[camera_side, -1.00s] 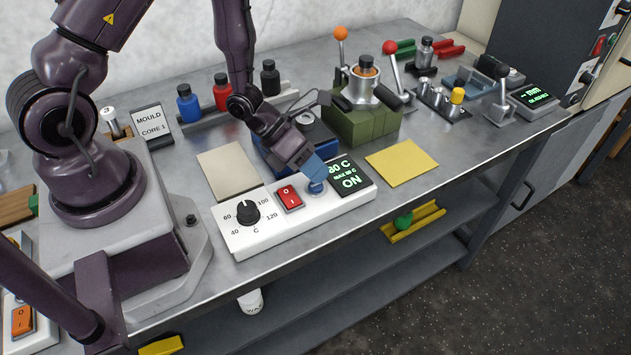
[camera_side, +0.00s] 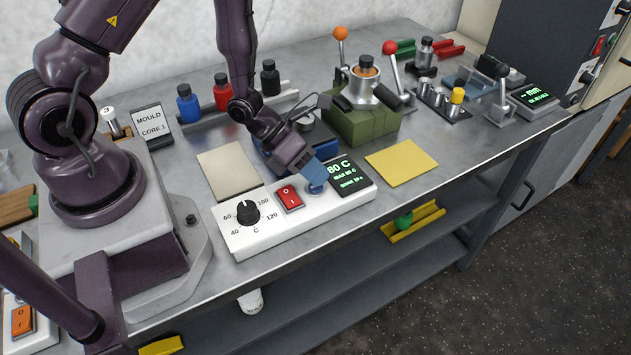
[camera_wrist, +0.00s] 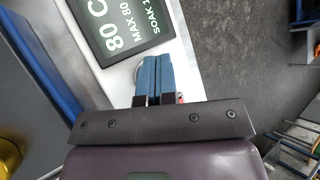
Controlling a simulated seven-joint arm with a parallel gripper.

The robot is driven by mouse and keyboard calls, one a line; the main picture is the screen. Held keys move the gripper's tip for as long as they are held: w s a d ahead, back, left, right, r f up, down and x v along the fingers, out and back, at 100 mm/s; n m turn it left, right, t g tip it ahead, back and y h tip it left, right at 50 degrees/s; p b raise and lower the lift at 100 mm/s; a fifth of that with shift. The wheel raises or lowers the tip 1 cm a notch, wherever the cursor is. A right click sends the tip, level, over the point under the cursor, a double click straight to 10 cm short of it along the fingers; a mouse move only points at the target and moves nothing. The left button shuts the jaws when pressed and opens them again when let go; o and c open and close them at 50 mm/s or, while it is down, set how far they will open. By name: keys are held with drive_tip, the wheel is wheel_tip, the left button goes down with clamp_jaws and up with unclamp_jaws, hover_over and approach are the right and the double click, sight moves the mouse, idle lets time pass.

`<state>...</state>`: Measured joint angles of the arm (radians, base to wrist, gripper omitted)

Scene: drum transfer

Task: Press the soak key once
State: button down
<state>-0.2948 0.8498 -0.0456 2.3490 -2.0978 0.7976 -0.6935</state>
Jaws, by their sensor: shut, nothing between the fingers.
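The soak key (camera_side: 316,190) is a small round blue-grey button on the white control panel (camera_side: 262,231), between the red rocker switch (camera_side: 290,197) and the display (camera_side: 349,175). The display reads 80 C, MAX 80 C and a soak line in green; it also shows in the wrist view (camera_wrist: 122,25). My gripper (camera_side: 314,180) points down at the key with its blue fingers together and nothing between them. The fingertips cover most of the key, and I cannot tell whether they touch it. In the wrist view the shut fingers (camera_wrist: 154,66) hide nearly all of the key.
A black dial (camera_side: 248,212) sits at the panel's left end. A blue unit (camera_side: 290,155) stands close behind my gripper, with a green block (camera_side: 362,128) to its right. A beige pad (camera_side: 228,171) and a yellow sheet (camera_side: 401,162) lie flat on the bench.

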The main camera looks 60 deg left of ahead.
idle(0.4)
drive_tip(key=shift+r, duration=0.5)
drive_tip(key=shift+r, duration=2.9)
